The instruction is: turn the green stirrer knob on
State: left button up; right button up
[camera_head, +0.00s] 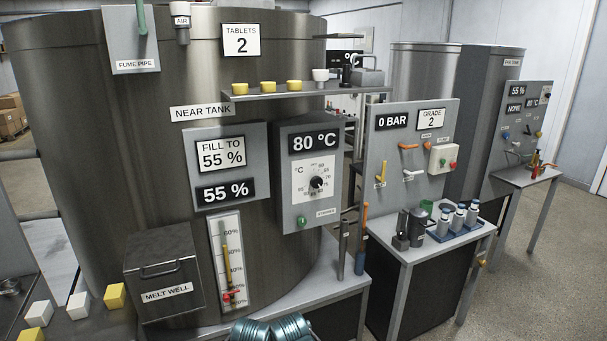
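The green stirrer knob (302,221) sits low on the grey control box (293,160) on the front of the near tank (100,130). A small label (327,211), too small to read surely, is to its right. Above the knob are a display reading 80 °C (314,141) and a round black dial (316,183). Whether the knob is on or off cannot be told at this size. Neither of my grippers is in view, and nothing touches the knob.
Left of the box is a fill panel (228,200) reading 55 %, above a level gauge (231,262). The melt well (164,285) juts out at lower left. A shelf (300,91) overhangs the box. Upright tools (361,240) stand to its right. Teal cylinders (290,327) show at the bottom.

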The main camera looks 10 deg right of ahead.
aim_at(302, 221)
jog(key=i+l+z, duration=0.15)
jog(key=z, duration=0.2)
jog(key=i+l+z, duration=0.1)
jog(key=i+z, duration=0.5)
jog(key=z, duration=0.15)
